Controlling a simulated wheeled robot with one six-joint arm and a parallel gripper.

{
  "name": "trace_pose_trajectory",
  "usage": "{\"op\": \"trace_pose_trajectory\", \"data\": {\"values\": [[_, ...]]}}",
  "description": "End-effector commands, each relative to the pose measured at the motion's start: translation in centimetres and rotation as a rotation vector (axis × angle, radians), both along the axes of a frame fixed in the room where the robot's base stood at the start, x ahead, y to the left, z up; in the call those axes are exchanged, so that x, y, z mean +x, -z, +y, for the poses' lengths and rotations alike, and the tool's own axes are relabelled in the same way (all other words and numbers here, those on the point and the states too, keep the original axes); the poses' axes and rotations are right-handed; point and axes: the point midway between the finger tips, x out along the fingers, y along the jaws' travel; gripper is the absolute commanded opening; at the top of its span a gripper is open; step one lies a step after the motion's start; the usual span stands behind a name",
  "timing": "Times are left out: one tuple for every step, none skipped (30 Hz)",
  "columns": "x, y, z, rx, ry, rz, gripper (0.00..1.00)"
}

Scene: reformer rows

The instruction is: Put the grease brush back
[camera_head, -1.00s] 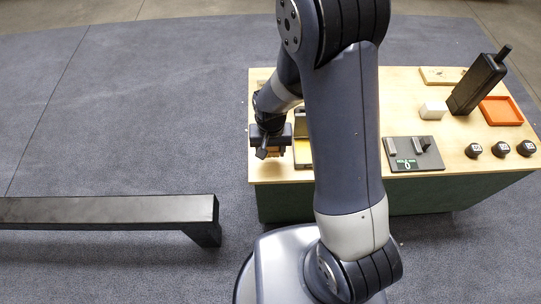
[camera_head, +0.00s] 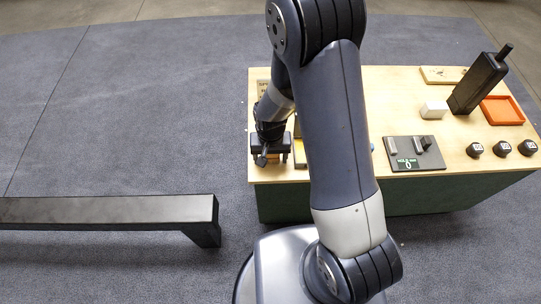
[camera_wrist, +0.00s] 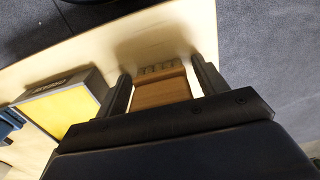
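A brown wooden block (camera_wrist: 160,92) with a row of pale tufts or notches on its far end lies between my fingers in the wrist view. It looks like the grease brush, but I cannot be sure. My gripper (camera_wrist: 165,85) is open around it, with a light gap at its right side and a narrower one at its left.
A grey-framed yellow pad (camera_wrist: 66,112) lies left of my fingers in the wrist view. The wooden table (camera_head: 400,100) also bears a dark upright tool (camera_head: 478,85), an orange tray (camera_head: 502,110), a white block (camera_head: 433,109), a dark panel (camera_head: 413,154) and dark knobs (camera_head: 501,149). A black beam (camera_head: 110,211) stands left.

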Motion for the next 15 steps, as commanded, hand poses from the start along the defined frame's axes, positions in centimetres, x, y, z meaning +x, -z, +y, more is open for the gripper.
{"op": "trace_pose_trajectory", "data": {"values": [[0.0,0.0,0.0,0.000,0.000,0.000,0.72],[0.0,0.0,0.0,0.000,0.000,0.000,0.72],[0.0,0.0,0.0,0.000,0.000,0.000,0.72],[0.0,0.0,0.0,0.000,0.000,0.000,0.72],[0.0,0.0,0.0,0.000,0.000,0.000,0.72],[0.0,0.0,0.0,0.000,0.000,0.000,0.72],[0.0,0.0,0.0,0.000,0.000,0.000,0.72],[0.0,0.0,0.0,0.000,0.000,0.000,0.72],[0.0,-0.1,0.0,0.000,0.000,0.000,0.72],[0.0,-0.2,0.0,0.000,0.000,0.000,0.72],[0.0,-0.4,0.0,0.000,0.000,0.000,0.72],[0.0,-0.6,0.0,0.000,0.000,0.000,0.72],[0.1,-0.9,0.0,0.001,0.000,-0.002,0.72],[0.1,-1.2,0.0,0.001,0.000,-0.002,0.72],[0.1,-1.8,0.0,0.001,0.000,-0.004,0.72]]}}
